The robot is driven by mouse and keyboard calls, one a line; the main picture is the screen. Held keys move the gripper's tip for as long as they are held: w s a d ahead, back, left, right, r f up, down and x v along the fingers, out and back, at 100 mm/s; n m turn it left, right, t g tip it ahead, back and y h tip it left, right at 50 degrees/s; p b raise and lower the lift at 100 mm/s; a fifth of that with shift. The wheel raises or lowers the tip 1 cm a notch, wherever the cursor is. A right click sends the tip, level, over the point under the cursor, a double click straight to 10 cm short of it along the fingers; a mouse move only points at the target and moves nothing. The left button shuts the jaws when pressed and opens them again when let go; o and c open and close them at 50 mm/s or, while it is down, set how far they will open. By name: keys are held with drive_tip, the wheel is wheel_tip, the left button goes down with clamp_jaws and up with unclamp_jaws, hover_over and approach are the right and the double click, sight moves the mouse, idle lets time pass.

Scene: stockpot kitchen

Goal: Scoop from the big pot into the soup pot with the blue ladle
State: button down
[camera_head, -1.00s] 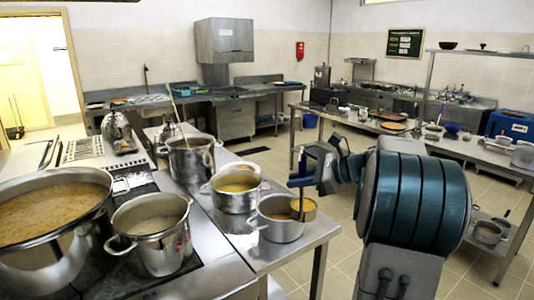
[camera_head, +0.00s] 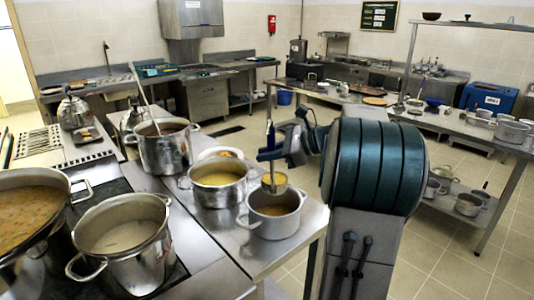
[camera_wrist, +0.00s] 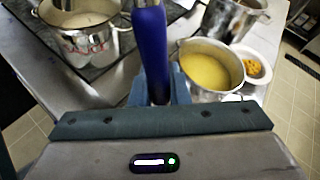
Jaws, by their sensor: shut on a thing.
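My gripper (camera_head: 268,154) is shut on the handle of the blue ladle (camera_head: 270,136); the upright handle also shows in the wrist view (camera_wrist: 152,45). The ladle's shaft runs down to a round yellow-filled shape at the far rim of a steel pot with brownish soup (camera_head: 288,222). That shape looks like the ladle's bowl holding soup; whether it is over or behind the pot is unclear. The big pot (camera_head: 18,262) with orange-brown soup is cut off at the left edge. Which smaller pot is the soup pot is unclear.
A pot of yellow soup (camera_head: 217,198) stands left of the ladle, with a white bowl (camera_head: 207,153) behind it. A tall pot with a stick (camera_head: 165,155) and a pale-filled pot (camera_head: 130,262) share the counter. Open floor lies right of the counter edge.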

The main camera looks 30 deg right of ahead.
drive_tip(key=shift+f+b, duration=0.5)
drive_tip(key=shift+f, duration=0.1)
drive_tip(key=w+a+f+g+h+p, duration=0.5)
drive_tip(key=w+a+g+h+p, duration=0.2)
drive_tip(key=a+h+p, duration=0.3)
wheel_tip(320, 180, down, 12)
drive_tip(key=w+a+n+g+h+p, duration=0.1)
drive_tip(key=w+g+h+p, duration=0.1)
drive_tip(key=g+h, duration=0.5)
drive_tip(key=shift+w+a+r+p, duration=0.2)
drive_tip(key=shift+w+a+p, duration=0.1)
drive_tip(key=shift+p, duration=0.6)
drive_tip(key=shift+r, duration=0.2)
idle(1.8)
